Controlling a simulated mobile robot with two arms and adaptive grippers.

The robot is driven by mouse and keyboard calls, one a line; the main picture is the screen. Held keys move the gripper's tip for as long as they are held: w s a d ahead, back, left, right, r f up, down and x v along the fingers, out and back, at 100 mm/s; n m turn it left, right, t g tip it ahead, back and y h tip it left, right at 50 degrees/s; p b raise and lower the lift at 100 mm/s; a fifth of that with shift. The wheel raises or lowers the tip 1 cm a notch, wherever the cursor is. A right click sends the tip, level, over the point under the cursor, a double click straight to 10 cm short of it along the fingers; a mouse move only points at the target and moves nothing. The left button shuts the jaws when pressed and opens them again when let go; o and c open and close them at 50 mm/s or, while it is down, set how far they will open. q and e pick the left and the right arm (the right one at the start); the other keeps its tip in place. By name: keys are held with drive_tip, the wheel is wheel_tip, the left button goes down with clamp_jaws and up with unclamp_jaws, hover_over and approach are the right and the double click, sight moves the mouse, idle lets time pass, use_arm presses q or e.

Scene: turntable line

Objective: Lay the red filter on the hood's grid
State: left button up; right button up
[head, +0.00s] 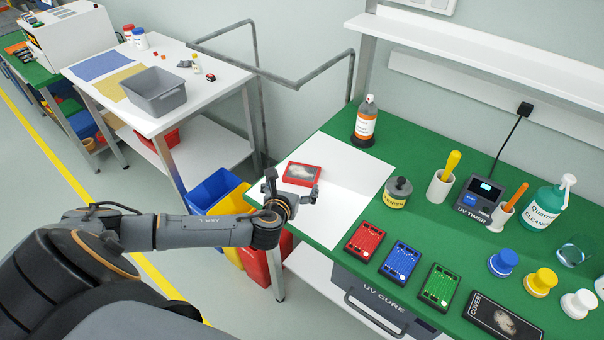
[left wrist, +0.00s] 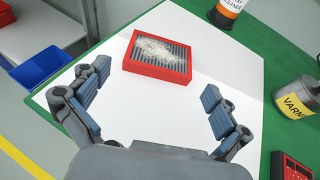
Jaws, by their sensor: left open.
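A red filter (head: 301,174) with grey pleats and a pale dusty patch lies flat on a white sheet (head: 345,185) at the left end of the green bench. In the left wrist view the filter (left wrist: 158,55) is just beyond the fingertips, near the top. My left gripper (head: 290,190) is open and empty at the near side of the filter. In the left wrist view its fingers (left wrist: 156,85) are spread wider than the filter, with bare sheet between them. I cannot make out the hood's grid in either view. My right gripper is not in view.
A spray bottle (head: 366,122) and a varnish tin (head: 397,192) stand beyond the sheet. Red (head: 365,241), blue (head: 400,261) and green (head: 438,286) flat cases lie to its right. A white table (head: 205,82) with a grey bin (head: 153,92) stands left. Much of the sheet is clear.

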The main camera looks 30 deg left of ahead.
sight(302, 173)
use_arm(q)
drive_tip(key=shift+p+x, duration=0.45)
drive_tip(key=shift+x, duration=3.15)
drive_tip(key=shift+d, duration=0.15)
drive_tip(key=c, duration=0.9)
drive_tip(key=shift+r, duration=0.1)
drive_tip(key=shift+c, duration=0.2)
drive_tip(key=shift+r, duration=0.1)
